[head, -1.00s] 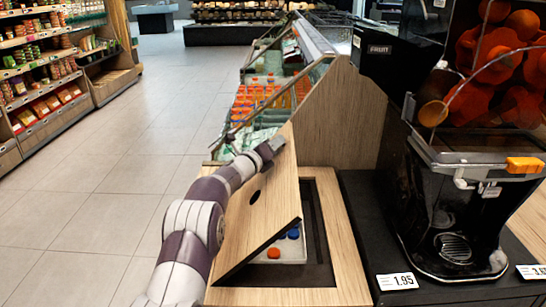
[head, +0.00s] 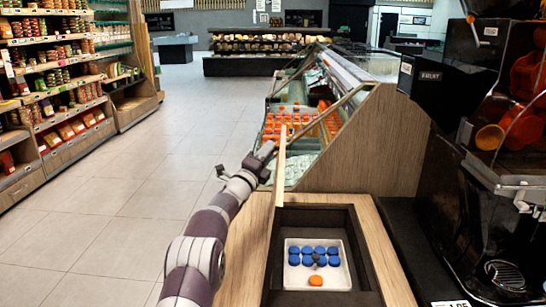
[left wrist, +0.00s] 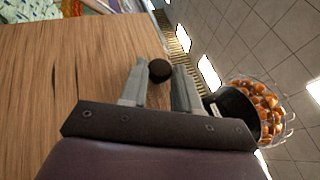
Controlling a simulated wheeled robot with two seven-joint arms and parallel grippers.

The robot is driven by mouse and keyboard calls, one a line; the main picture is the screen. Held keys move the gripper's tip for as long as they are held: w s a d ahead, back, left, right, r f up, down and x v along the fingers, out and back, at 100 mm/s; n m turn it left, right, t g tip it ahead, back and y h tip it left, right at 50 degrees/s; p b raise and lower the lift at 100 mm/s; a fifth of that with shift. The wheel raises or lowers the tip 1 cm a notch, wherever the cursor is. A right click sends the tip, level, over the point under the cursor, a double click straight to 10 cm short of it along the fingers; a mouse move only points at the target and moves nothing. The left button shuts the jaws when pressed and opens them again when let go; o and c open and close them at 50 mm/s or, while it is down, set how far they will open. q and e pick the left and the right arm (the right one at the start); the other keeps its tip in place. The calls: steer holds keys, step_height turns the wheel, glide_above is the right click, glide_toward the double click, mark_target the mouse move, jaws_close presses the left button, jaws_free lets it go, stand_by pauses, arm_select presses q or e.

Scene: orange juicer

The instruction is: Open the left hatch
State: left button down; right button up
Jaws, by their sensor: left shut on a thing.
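The left hatch (head: 281,165) is a light wooden panel. In the head view it stands nearly upright, almost edge-on, at the left side of its opening. My left gripper (head: 268,151) is at the hatch's upper part, on its left side, and is shut on it. The exact finger contact is unclear. My right gripper is not in view.
The dark-framed opening (head: 357,250) holds a white tray (head: 290,282) with several blue caps and one orange cap. A black juicer (head: 490,235) stands to the right. A chiller with orange bottles (head: 290,122) is behind. The floor at left is clear.

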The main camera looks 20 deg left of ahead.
arm_select(q)
steer(key=shift+a, duration=0.15)
steer(key=c, duration=0.8)
jaws_free()
steer(key=shift+c, duration=0.2)
steer(key=shift+s, duration=0.1)
steer(key=b+v, duration=0.7)
steer(key=v, duration=0.5)
steer(key=shift+s+b, duration=0.2)
steer(key=shift+b, duration=0.15)
steer(key=shift+f, duration=0.15)
